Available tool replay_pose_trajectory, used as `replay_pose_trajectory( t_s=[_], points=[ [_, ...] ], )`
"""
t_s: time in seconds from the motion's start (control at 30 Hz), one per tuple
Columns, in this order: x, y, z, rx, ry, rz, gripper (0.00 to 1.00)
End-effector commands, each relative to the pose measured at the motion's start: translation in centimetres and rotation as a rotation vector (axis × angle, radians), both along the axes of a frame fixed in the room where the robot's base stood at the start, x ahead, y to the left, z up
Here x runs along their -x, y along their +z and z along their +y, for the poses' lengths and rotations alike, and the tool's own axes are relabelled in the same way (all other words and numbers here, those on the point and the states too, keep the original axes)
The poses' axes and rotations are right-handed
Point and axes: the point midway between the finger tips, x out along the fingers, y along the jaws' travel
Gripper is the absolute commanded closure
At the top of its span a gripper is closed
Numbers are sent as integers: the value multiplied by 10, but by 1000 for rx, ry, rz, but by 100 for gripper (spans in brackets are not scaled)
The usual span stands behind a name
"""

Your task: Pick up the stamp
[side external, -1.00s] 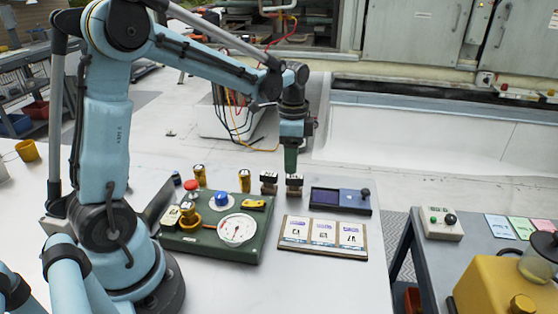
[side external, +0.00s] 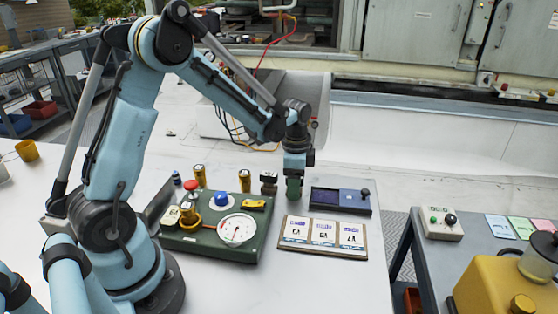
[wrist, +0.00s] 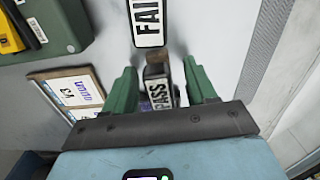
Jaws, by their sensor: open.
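My gripper (side external: 293,191) points straight down, low over the white table. In the wrist view its two green fingers (wrist: 161,75) are apart. A stamp marked PASS (wrist: 157,71) stands between them, with a gap visible on each side. In the side view this stamp is mostly hidden behind the gripper. A second stamp, marked FAIL (wrist: 149,22), stands just beyond it. In the side view that stamp is dark with a light brown band (side external: 268,183), to the left of my gripper.
A green panel (side external: 185,243) with a dial and knobs is at left. A board with several cards (side external: 282,241) lies in front of the gripper. A dark blue ink pad tray (side external: 345,210) is close on the right. The table front is clear.

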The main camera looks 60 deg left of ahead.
Motion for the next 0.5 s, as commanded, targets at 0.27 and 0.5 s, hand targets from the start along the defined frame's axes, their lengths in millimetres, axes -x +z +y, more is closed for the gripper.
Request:
replay_pose_trajectory(
  t_s=[0.27, 0.5],
  points=[
    [0, 0, 0, 0, 0, 0, 76],
    [0, 0, 0, 0, 0, 0, 100]
  ],
)
